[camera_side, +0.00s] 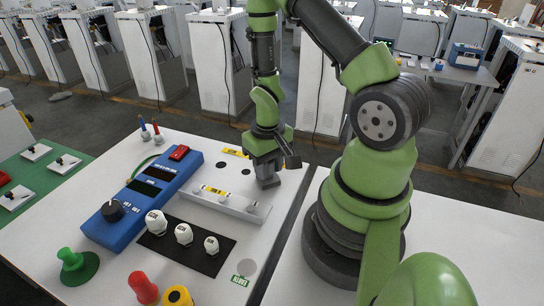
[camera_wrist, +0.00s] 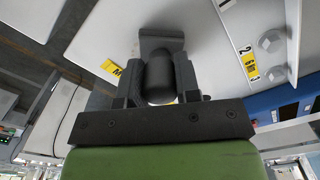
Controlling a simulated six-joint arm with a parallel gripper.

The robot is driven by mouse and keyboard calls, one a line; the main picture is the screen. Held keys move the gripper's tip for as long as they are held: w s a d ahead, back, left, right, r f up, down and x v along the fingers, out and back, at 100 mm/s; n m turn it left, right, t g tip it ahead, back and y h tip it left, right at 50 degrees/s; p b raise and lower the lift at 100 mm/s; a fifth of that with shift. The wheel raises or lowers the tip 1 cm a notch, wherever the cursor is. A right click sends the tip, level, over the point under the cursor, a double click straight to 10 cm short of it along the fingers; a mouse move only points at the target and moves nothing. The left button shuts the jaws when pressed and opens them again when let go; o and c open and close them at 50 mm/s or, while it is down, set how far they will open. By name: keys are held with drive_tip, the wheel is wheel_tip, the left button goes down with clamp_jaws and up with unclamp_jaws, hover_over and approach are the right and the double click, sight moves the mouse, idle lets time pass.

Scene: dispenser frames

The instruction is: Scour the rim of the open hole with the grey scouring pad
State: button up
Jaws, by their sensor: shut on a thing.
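My gripper (camera_side: 266,162) is shut on the grey scouring pad (camera_side: 268,183), low over the far right part of the white panel (camera_side: 190,214). In the wrist view the pad (camera_wrist: 162,40) is a grey block with a dark rounded grip (camera_wrist: 160,74) between my gripper's fingers (camera_wrist: 160,92). I cannot tell whether the pad touches the panel. Two small dark round spots, one left (camera_side: 221,165) and one nearer the pad (camera_side: 245,171), show on the panel. I cannot tell which is the open hole; the surface under the pad is hidden.
A raised grey bar (camera_side: 228,203) with bolts and a yellow label lies just in front of the pad. A blue control box (camera_side: 145,198), white knobs on a black plate (camera_side: 183,234), a red knob (camera_side: 143,288) and a green knob (camera_side: 72,259) stand further left and nearer.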

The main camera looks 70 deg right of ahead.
drive_tip(key=shift+a, duration=0.5)
drive_tip(key=shift+d, duration=1.95)
drive_tip(key=shift+d+r, duration=0.1)
drive_tip(key=shift+d, duration=0.05)
wheel_tip(320, 180, up, 8)
